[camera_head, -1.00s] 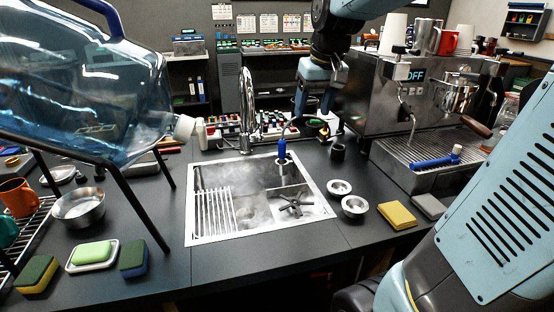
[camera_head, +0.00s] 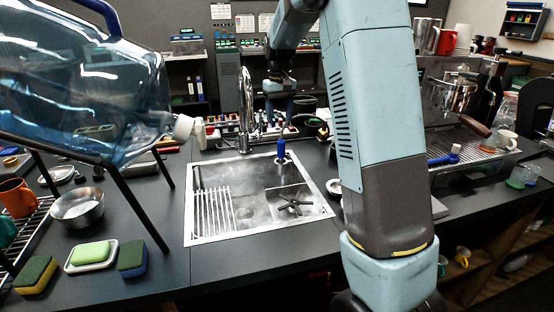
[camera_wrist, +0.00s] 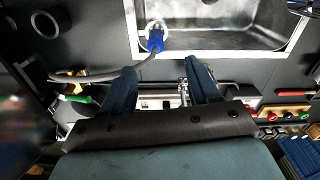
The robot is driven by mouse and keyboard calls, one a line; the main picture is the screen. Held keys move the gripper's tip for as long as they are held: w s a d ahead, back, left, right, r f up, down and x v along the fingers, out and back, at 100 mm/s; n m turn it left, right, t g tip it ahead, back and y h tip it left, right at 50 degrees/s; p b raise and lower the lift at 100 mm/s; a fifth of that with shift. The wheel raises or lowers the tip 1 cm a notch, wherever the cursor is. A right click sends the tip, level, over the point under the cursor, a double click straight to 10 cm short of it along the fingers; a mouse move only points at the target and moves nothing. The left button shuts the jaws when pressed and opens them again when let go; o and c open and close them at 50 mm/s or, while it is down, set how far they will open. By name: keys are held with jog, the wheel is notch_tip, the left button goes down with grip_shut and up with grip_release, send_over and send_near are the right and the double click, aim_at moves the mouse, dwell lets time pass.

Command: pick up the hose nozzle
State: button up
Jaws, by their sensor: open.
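The blue hose nozzle (camera_head: 281,149) stands upright at the back right corner of the sink (camera_head: 190,222), over a small round metal fitting. In the wrist view the nozzle (camera_wrist: 156,41) shows near the sink's edge, with a grey hose (camera_wrist: 105,77) running from it to the left. My gripper (camera_head: 279,108) is behind the sink in the head view, apart from the nozzle. In the wrist view my gripper (camera_wrist: 160,76) is open, its two dark blue fingers spread with nothing between them. The nozzle lies beyond the fingertips, nearer the left finger.
A chrome faucet (camera_head: 246,110) stands behind the sink, left of the nozzle. A large blue water jug (camera_head: 85,85) on a black stand fills the left. The espresso machine (camera_head: 470,168) is at the right, partly hidden by my arm. Small items line the counter behind the sink.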

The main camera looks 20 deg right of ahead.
aim_at(281, 148)
notch_tip(281, 148, down, 8)
jog(key=shift+f, duration=0.25)
jog(key=shift+w+d+f, duration=0.1)
jog(key=shift+d+f, duration=0.05)
jog(key=shift+f, duration=0.7)
jog(key=shift+w+d+f, duration=0.1)
jog(key=shift+f, duration=0.8)
jog(key=shift+w+d+f, duration=0.1)
jog(key=shift+d+f, duration=0.05)
jog(key=shift+f, duration=0.7)
grip_shut()
